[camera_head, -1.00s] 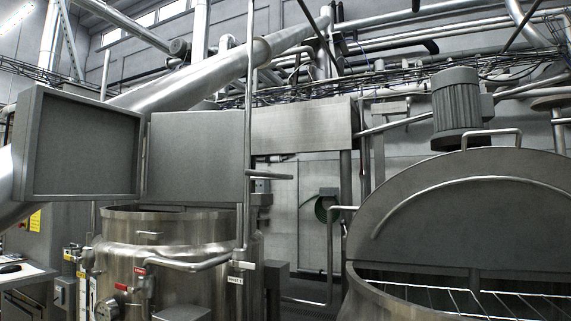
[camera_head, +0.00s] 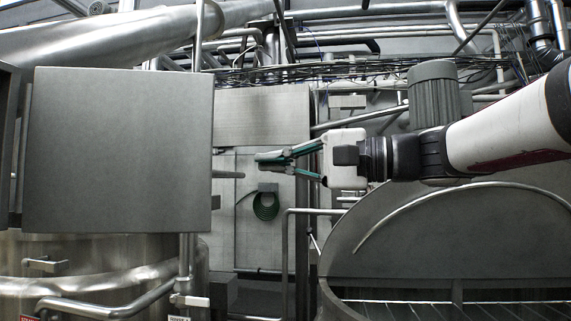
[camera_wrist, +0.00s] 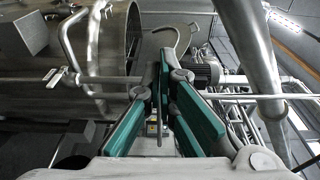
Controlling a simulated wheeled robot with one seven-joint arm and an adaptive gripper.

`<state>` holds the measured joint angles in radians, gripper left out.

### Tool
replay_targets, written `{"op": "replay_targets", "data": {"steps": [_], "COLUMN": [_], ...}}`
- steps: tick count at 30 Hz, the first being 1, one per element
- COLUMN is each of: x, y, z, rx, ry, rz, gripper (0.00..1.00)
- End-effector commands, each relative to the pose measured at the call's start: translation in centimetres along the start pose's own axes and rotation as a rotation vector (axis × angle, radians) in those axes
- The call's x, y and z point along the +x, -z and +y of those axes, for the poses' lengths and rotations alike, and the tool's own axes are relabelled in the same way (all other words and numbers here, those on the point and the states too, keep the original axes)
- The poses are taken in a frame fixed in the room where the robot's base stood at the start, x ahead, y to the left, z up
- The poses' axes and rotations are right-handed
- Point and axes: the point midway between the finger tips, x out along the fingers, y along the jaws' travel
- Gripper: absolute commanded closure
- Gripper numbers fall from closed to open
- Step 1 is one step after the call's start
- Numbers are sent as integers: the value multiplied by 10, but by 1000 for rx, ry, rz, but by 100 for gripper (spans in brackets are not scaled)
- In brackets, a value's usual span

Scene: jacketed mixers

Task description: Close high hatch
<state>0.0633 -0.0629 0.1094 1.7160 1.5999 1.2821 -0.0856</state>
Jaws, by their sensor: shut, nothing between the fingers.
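A grey square hatch panel (camera_head: 118,150) stands upright at the left of the head view, above a steel vessel (camera_head: 110,255). A second framed panel (camera_head: 10,140) beside it is cut off by the left edge. At the right, a half-round mixer lid (camera_head: 455,235) stands raised over an open, grated vessel. I cannot tell which of these is the high hatch. My gripper (camera_head: 262,161) reaches in from the right, apart from the square panel and to its right. Its green-padded fingers also show in the wrist view (camera_wrist: 166,65); it is shut and empty.
A bent steel rail (camera_head: 287,235) stands between the two vessels, below my gripper. A grey motor (camera_head: 435,95) is behind my arm. A green coiled hose (camera_head: 265,205) hangs on the back wall. Pipes cross above. The wrist view shows a vessel with a handle (camera_wrist: 68,40).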

Motion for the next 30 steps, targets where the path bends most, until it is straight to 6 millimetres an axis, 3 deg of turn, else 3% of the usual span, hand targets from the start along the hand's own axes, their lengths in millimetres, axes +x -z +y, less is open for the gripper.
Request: {"op": "replay_targets", "data": {"steps": [5,17,24,30], "x": [20,97,88,85], "y": [-2,-3,-32,-39], "z": [-2,-2,-3,-1], "rx": [2,3,0,0], "ry": [5,3,2,2], "rz": [-5,-6,-2,-1], "gripper": [100,100,100,100]}}
